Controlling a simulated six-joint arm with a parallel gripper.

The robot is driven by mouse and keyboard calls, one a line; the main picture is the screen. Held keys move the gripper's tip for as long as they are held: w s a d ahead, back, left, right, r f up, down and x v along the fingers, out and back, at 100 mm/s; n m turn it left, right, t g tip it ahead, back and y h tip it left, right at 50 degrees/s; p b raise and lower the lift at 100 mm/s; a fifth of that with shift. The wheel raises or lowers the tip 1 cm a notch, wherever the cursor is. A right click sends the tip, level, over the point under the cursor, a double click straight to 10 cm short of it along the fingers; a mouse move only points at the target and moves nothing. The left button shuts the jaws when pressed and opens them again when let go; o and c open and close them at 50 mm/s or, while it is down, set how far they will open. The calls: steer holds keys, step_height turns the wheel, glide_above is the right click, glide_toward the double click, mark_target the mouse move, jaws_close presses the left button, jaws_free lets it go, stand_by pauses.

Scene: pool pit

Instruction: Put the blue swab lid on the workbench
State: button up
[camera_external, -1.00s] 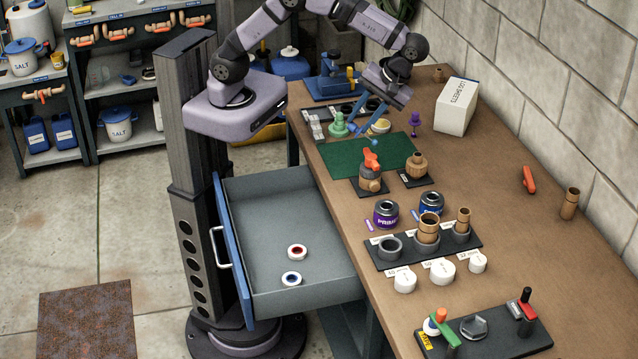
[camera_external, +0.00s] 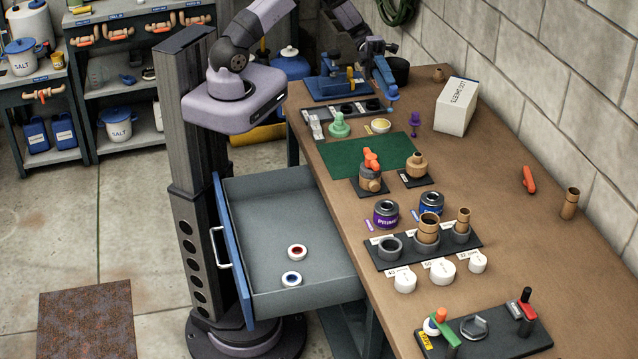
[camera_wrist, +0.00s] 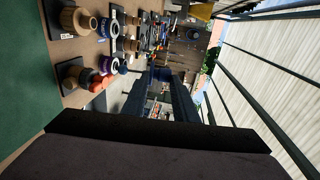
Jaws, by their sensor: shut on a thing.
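My gripper (camera_external: 388,88) is above the far part of the workbench (camera_external: 500,205), beyond the green mat. Its narrow blue fingers are shut on the blue swab lid (camera_external: 390,92). The lid is small and partly covered by the fingers; a small light-blue end (camera_external: 389,111) hangs just below it. It appears to be held above the bench, apart from the surface.
A purple swab lid (camera_external: 415,121) stands close by. A white box (camera_external: 457,106) is to the right. The green mat (camera_external: 335,155) and the bench's right side have free room. The drawer (camera_external: 265,215) is open.

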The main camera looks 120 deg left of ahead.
step_height(320, 180, down, 11)
steer(key=a+n+t, duration=0.1)
steer(key=a+t, duration=0.1)
steer(key=shift+s+a+t, duration=0.25)
steer(key=shift+s+t, duration=0.05)
steer(key=shift+s, duration=0.15)
steer(key=shift+f, duration=0.1)
steer(key=shift+f+b, duration=2.55)
steer(key=shift+f, duration=0.7)
steer(key=shift+f+b, duration=0.45)
steer(key=shift+f, duration=0.05)
steer(key=o, duration=1.2)
